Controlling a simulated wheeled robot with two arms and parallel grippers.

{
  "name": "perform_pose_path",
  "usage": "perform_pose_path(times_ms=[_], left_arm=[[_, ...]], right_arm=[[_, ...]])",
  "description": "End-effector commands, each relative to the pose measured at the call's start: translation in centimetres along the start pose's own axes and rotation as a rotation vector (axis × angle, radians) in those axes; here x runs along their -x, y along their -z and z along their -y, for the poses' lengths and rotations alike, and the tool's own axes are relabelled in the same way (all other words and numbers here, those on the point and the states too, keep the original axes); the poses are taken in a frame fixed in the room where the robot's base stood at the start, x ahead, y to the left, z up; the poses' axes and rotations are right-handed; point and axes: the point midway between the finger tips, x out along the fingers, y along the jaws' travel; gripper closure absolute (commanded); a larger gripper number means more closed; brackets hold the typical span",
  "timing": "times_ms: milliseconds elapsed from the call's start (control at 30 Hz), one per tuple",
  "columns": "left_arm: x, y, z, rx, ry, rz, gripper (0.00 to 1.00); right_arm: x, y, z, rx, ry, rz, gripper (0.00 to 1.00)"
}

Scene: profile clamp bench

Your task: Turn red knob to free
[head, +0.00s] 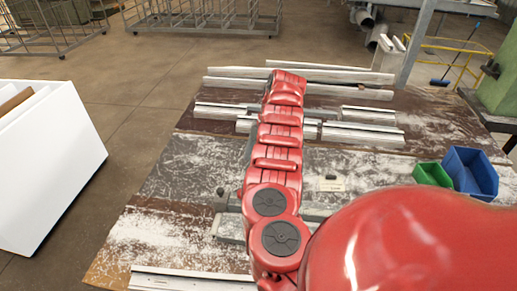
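I cannot make out a red knob in the head view. A red jointed arm with dark round caps, which looks like mine, runs up the middle of the picture and covers part of the bench. A large blurred red shape fills the bottom right and hides more of it. A grey metal fixture (229,226) shows on the bench just left of the arm, partly covered by it. A small dark part (221,193) stands at its far side. Neither of my grippers can be made out.
Several pale metal profiles (363,136) lie across the worn workbench (180,165). A green bin (432,174) and a blue bin (470,172) stand at the right. A white cabinet (60,165) is at the left, with floor between. A green machine (497,85) stands far right.

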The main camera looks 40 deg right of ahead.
Motion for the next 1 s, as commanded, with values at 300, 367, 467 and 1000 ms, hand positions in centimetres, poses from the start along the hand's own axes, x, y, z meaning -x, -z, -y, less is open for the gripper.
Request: perform_pose_path(times_ms=[300, 367, 467, 1000], left_arm=[[1.4, -0.2, -0.1, 0.0, 0.0, 0.0, 0.5], [1.5, -0.2, -0.1, 0.0, 0.0, 0.0, 0.5], [1.5, -0.3, -0.1, 0.0, 0.0, 0.0, 0.5], [1.5, -0.2, -0.1, 0.0, 0.0, 0.0, 0.5]], right_arm=[[3.7, -0.1, 0.0, 0.0, -0.002, 0.0, 0.27], [4.0, -0.1, 0.0, 0.001, -0.002, 0.0, 0.27], [4.4, 0.0, 0.0, 0.001, 0.001, 0.001, 0.27], [4.4, 0.0, 0.1, 0.0, 0.001, 0.002, 0.27]])
